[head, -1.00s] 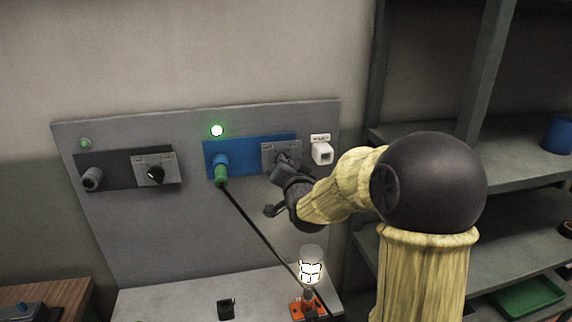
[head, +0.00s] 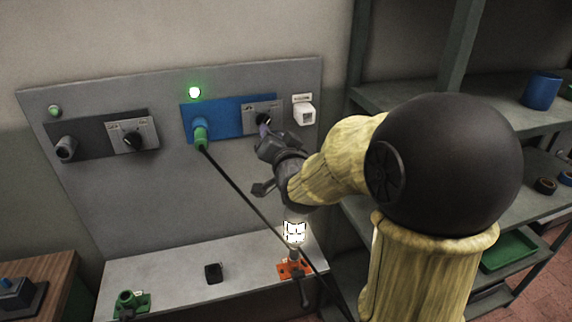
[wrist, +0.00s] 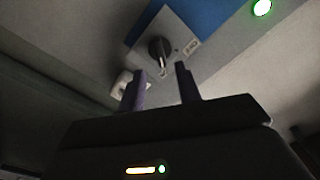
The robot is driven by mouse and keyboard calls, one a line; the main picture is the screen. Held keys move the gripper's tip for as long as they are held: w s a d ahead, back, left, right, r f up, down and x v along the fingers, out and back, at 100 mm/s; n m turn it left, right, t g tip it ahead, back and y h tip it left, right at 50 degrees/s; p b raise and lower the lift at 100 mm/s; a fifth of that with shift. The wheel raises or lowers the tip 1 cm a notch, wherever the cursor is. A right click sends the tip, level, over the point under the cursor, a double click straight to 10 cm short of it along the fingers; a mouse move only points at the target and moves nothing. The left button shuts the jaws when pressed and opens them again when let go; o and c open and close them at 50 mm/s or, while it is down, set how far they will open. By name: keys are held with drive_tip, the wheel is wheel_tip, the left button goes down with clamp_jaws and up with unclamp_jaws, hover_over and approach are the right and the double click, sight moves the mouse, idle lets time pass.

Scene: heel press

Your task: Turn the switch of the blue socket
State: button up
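The blue socket (head: 228,124) is on the upright grey panel, with a green plug (head: 201,134) and black cable in it. Its switch, a black rotary knob on a grey plate (head: 263,119), is at its right end. In the wrist view the knob (wrist: 160,48) shows with a pale pointer mark. My gripper (head: 264,132) is just below and in front of the knob in the head view. In the wrist view my gripper's two fingers (wrist: 163,88) are apart with nothing between them, and the knob lies beyond their tips, seemingly untouched.
A green light (head: 195,92) glows above the blue socket. A dark socket unit (head: 92,140) with its own knob is at left. A white box (head: 303,115) sits right of the switch. A lit lamp on an orange base (head: 290,270) stands on the ledge below.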

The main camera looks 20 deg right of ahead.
drive_tip(key=s+b, duration=0.3)
drive_tip(key=s, duration=0.8)
drive_tip(key=shift+a, duration=0.1)
wheel_tip(320, 180, down, 12)
drive_tip(key=s+n+g+p, duration=0.3)
drive_tip(key=g+p, duration=0.1)
drive_tip(key=g, duration=0.4)
drive_tip(key=s+f+n+g+p, duration=0.2)
drive_tip(key=s+f+n+g, duration=0.2)
drive_tip(key=s, duration=0.5)
wheel_tip(320, 180, down, 2)
drive_tip(key=g, duration=0.3)
drive_tip(key=shift+a+f+p, duration=0.15)
drive_tip(key=shift+a+p, duration=0.25)
drive_tip(key=shift+s, duration=0.1)
